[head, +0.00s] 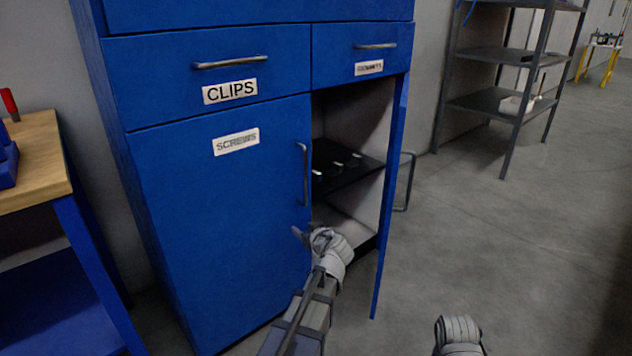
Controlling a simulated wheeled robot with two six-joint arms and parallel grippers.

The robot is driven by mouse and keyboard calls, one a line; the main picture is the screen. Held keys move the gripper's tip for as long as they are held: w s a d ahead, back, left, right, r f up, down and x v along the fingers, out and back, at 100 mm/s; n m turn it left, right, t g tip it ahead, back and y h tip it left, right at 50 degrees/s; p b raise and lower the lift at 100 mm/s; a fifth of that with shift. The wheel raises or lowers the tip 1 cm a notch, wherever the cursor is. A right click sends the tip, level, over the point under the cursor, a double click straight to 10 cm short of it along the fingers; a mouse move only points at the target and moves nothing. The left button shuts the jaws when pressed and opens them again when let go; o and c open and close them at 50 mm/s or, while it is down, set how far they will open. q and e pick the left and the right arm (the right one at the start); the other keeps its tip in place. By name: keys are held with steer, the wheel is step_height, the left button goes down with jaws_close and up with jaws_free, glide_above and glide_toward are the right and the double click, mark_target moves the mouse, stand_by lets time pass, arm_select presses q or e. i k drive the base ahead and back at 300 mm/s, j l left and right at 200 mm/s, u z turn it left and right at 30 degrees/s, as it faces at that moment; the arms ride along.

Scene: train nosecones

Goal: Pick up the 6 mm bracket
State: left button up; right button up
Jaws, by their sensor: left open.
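Several small light-coloured parts (338,163) lie in a row on the dark shelf (345,178) inside the open right side of the blue cabinet. They are too small to tell whether one is the 6 mm bracket. My left gripper (302,236) is open, in front of the cabinet's lower part, below and in front of that shelf. It looks empty and is apart from the small parts. Only a piece of my right arm shows at the bottom edge; its gripper is outside the picture.
The open blue door (392,200) stands edge-on right of the opening. The closed SCREWS door (225,220) is on the left, with CLIPS drawer (190,75) above. A workbench (35,160) stands at left, a grey rack (500,100) at the back right. Floor at right is clear.

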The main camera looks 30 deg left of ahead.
mark_target(316, 176)
steer(key=i+l+u, duration=0.1)
steer(key=i+l, duration=0.15)
steer(key=i, duration=0.2)
steer(key=i+l+u, duration=0.25)
steer(key=i, duration=0.3)
steer(key=i+l+u, duration=0.25)
steer(key=i, duration=0.3)
steer(key=l, duration=0.1)
